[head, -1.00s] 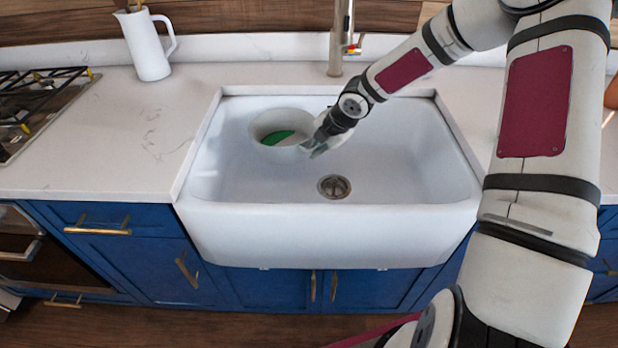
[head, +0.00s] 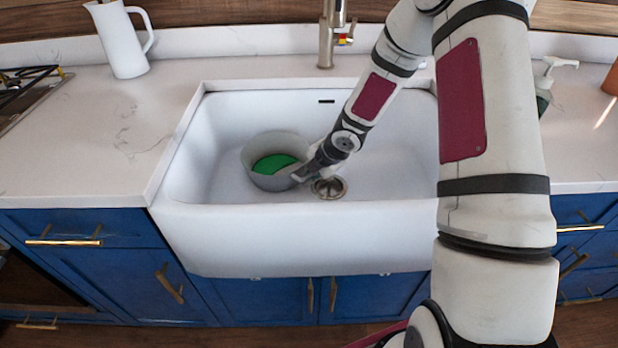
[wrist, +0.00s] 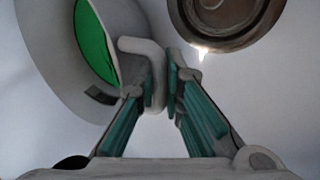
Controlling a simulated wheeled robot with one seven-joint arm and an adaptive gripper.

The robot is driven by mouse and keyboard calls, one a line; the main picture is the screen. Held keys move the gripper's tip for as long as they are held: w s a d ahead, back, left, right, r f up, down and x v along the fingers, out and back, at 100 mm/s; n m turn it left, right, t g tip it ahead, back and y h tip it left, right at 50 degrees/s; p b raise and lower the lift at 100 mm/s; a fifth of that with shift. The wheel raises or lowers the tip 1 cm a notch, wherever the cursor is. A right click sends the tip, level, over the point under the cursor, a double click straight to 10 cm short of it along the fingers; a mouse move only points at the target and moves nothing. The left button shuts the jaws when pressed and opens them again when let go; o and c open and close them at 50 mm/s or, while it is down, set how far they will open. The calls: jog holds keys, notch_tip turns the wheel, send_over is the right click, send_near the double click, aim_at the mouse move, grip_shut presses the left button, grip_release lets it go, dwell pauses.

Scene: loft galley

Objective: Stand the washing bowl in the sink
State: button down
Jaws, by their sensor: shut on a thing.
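The washing bowl (head: 262,180) is a round grey-white bowl with something green inside. It is low inside the white sink (head: 200,228), left of the drain, and looks roughly upright. I cannot tell whether its base touches the sink floor. My gripper (head: 301,174) is at the bowl's right side. In the wrist view my gripper (wrist: 162,92) is shut on the bowl's handle, and the bowl (wrist: 50,62) shows at the upper left with the green patch inside.
The drain (head: 329,187) lies just right of the bowl. A tap (head: 328,40) rises behind the sink. A white jug (head: 120,42) stands on the counter at the left, and a soap bottle (head: 544,90) at the right. The sink's right part is partly hidden by my arm.

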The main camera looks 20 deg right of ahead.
jog(key=c, duration=1.7)
grip_release()
jog(key=s+d+r+m+h+p, duration=0.2)
jog(key=s+r+m, duration=0.2)
jog(key=s+r, duration=0.5)
jog(key=s+d+r+m+g+h+p, duration=0.1)
jog(key=s+d+r+m+h+p, duration=0.25)
jog(key=r, duration=0.85)
jog(key=s+d+r+m+h+p, duration=0.1)
jog(key=s+r+m+p, duration=0.1)
jog(key=s+r+m, duration=0.65)
jog(key=s+a+r+m+y, duration=0.2)
jog(key=s+a+r+m, duration=0.1)
jog(key=s, duration=0.6)
jog(key=s+a+r+m+y, duration=0.2)
jog(key=s+a+r+m, duration=0.2)
jog(key=s, duration=0.5)
jog(key=shift+s+a+r+g, duration=0.35)
jog(key=shift+a+r, duration=0.3)
jog(key=shift+a, duration=0.6)
